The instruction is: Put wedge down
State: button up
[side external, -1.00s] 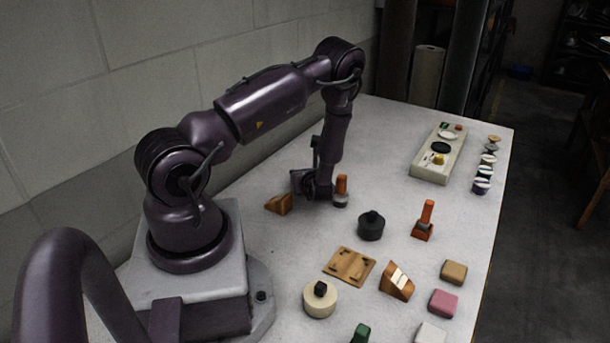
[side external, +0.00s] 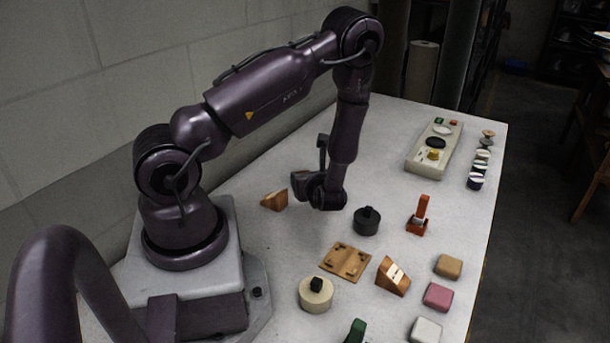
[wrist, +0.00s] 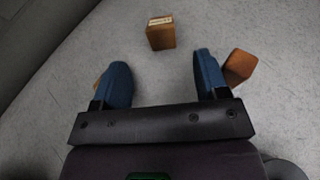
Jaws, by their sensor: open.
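A brown wooden wedge (side external: 275,200) rests on the table to the left of my gripper in the side view. A second brown wedge (side external: 393,277) with a pale strip on its slope stands nearer the front. My gripper (wrist: 155,85) has its two blue fingers wide apart in the wrist view, with only bare table between them. A brown wooden block (wrist: 160,33) lies beyond the fingertips; which wedge it is, I cannot tell. An orange-brown piece (wrist: 240,65) shows beside the right finger. In the side view my fingertips are hidden behind the wrist.
A black round weight (side external: 366,222) stands just right of my gripper. An orange-handled stamp (side external: 418,214), a wooden plate (side external: 345,262) and a cream round piece (side external: 316,294) are nearby. A panel with buttons (side external: 434,148) lies at the back right.

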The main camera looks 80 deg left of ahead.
jog(key=shift+d+r, duration=0.2)
jog(key=shift+d, duration=0.2)
jog(key=shift+d+r, duration=0.15)
jog(key=shift+r, duration=0.15)
jog(key=s+d+r+n+g+h, duration=0.1)
jog(key=d+r+n+h, duration=0.15)
jog(key=r+n, duration=0.45)
jog(key=d+r+n+g+h, duration=0.15)
jog(key=d+r+n, duration=0.25)
jog(key=r, duration=0.4)
jog(key=s+d+r+n+t+h, duration=0.2)
jog(key=d+r+n+t+h, duration=0.1)
jog(key=d+r, duration=0.3)
jog(key=s+d+r+n+t+h, duration=0.3)
jog(key=d+r+n+t+h, duration=0.1)
jog(key=d, duration=0.6)
notch_tip(320, 180, up, 4)
jog(key=shift+d+f+t+h, duration=0.25)
jog(key=shift+t+h, duration=0.3)
jog(key=shift+h, duration=0.65)
jog(key=shift+o, duration=0.4)
